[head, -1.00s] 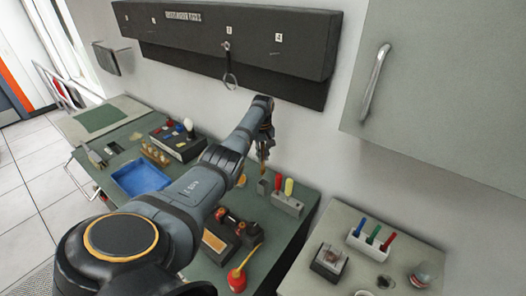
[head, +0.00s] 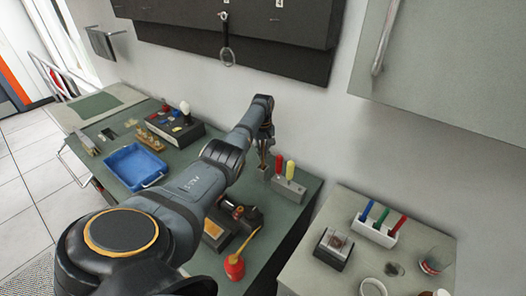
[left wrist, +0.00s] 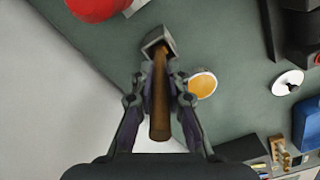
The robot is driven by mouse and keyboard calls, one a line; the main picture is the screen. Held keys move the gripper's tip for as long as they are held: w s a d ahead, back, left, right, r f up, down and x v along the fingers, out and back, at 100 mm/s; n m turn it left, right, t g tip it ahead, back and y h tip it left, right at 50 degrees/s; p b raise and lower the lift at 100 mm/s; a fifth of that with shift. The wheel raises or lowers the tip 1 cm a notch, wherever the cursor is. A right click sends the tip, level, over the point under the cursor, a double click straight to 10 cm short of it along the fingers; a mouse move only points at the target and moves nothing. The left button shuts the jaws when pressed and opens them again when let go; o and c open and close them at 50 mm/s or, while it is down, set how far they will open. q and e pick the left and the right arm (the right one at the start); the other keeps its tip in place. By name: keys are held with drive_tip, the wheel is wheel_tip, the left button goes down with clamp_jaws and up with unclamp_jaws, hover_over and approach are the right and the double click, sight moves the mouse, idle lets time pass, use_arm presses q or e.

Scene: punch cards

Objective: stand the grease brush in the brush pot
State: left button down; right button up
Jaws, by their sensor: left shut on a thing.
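The grease brush (left wrist: 160,95) has a brown wooden handle. My left gripper (left wrist: 160,97) is shut on it, with a finger on each side of the handle. The brush pot (left wrist: 153,38) is a small grey square pot at the far end of the brush. It also shows in the head view (head: 264,172), just below my left gripper (head: 265,150). The brush's lower end meets the pot's mouth in the wrist view, and its bristles are hidden. I cannot tell how deep it sits. My right gripper is not in view.
A grey holder (head: 288,190) with red and yellow handles stands right beside the pot. A round orange-topped thing (left wrist: 203,84) is close to it in the wrist view. A blue tray (head: 134,167) and a red oil can (head: 235,266) are on the green bench. The wall is close behind.

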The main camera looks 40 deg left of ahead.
use_arm(q)
drive_tip(key=shift+f, duration=0.35)
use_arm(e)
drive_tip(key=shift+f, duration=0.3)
use_arm(q)
drive_tip(key=c, duration=1.3)
unclamp_jaws()
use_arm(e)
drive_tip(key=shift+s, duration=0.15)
use_arm(q)
wheel_tip(320, 180, up, 12)
drive_tip(key=shift+r, duration=0.1)
drive_tip(key=shift+f, duration=0.2)
